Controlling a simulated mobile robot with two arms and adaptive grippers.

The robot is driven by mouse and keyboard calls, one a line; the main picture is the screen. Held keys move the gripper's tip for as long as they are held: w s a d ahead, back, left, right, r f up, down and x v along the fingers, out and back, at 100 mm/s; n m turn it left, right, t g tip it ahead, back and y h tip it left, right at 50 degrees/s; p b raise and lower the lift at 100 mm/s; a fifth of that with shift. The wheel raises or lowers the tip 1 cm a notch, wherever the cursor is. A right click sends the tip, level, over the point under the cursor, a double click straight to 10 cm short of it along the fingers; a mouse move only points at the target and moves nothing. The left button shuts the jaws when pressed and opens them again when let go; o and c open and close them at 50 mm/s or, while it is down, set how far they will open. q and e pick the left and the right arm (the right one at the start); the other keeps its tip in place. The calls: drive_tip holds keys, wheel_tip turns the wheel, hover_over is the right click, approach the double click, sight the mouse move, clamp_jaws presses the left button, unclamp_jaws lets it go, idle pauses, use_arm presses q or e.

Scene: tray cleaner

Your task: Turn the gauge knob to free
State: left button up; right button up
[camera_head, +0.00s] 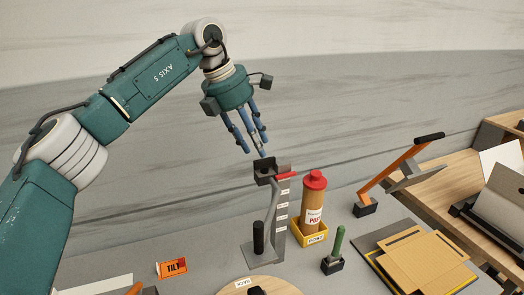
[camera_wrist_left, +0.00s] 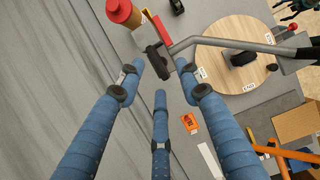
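A round wooden disc (camera_head: 285,285) with a dark knob (camera_head: 258,291) lies at the bottom edge of the head view, partly cut off. My left gripper (camera_head: 252,148) points down, above and behind the grey lever stand (camera_head: 281,215). Its three blue fingers (camera_wrist_left: 160,82) are apart with nothing between them. My right gripper does not show.
The stand's lever (camera_head: 270,203) rises between the left gripper and the disc. A red-capped bottle (camera_head: 314,200) stands in a yellow holder (camera_head: 312,239). A green handle (camera_head: 339,240), orange lever (camera_head: 388,168), cardboard sheets (camera_head: 425,262) and orange TILT sign (camera_head: 172,267) stand around.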

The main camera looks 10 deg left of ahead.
sight(265, 165)
use_arm(q)
drive_tip(key=f, duration=0.1)
drive_tip(key=w+f+p, duration=0.1)
drive_tip(key=f, duration=0.1)
drive_tip(key=w+d+f, duration=0.1)
drive_tip(key=f, duration=0.1)
drive_tip(key=shift+w+p, duration=0.25)
drive_tip(key=shift+p, duration=0.1)
drive_tip(key=shift+s+d, duration=0.25)
drive_tip(key=shift+s, duration=0.1)
drive_tip(key=shift+w+f, duration=0.15)
clamp_jaws()
